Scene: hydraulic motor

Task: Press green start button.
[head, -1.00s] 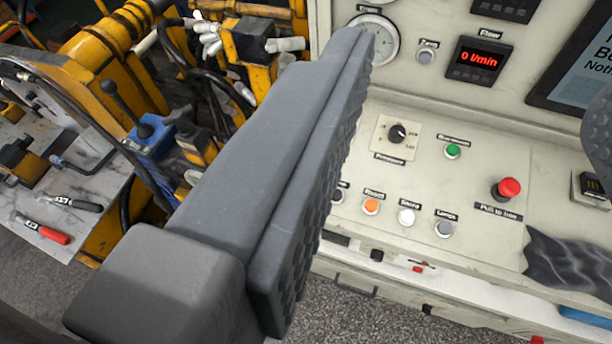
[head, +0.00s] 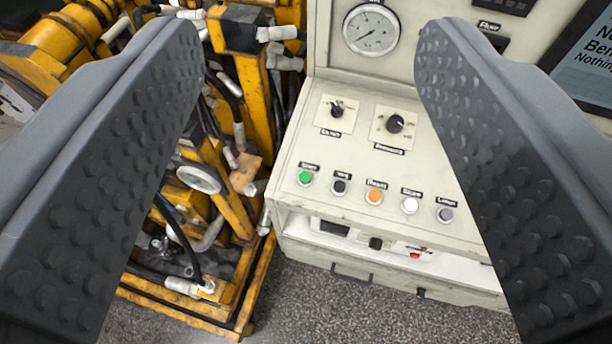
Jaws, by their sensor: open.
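The green start button (head: 305,178) is at the left end of a row of buttons on the sloped front of a cream control panel (head: 345,155). Its small label above seems to read Start. My gripper (head: 308,50) is open, with one dark grey studded finger at the left and one at the right of the head view. The green button shows between the fingers, and neither finger covers or visibly touches it. The right finger hides the right part of the panel.
Beside the green button are a black button (head: 340,187), an orange button (head: 374,197), a white button (head: 410,206) and a grey button (head: 445,215). Two knobs (head: 395,124) sit above. A pressure gauge (head: 371,30) is behind. Yellow machinery (head: 255,90) with hoses stands left of the panel.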

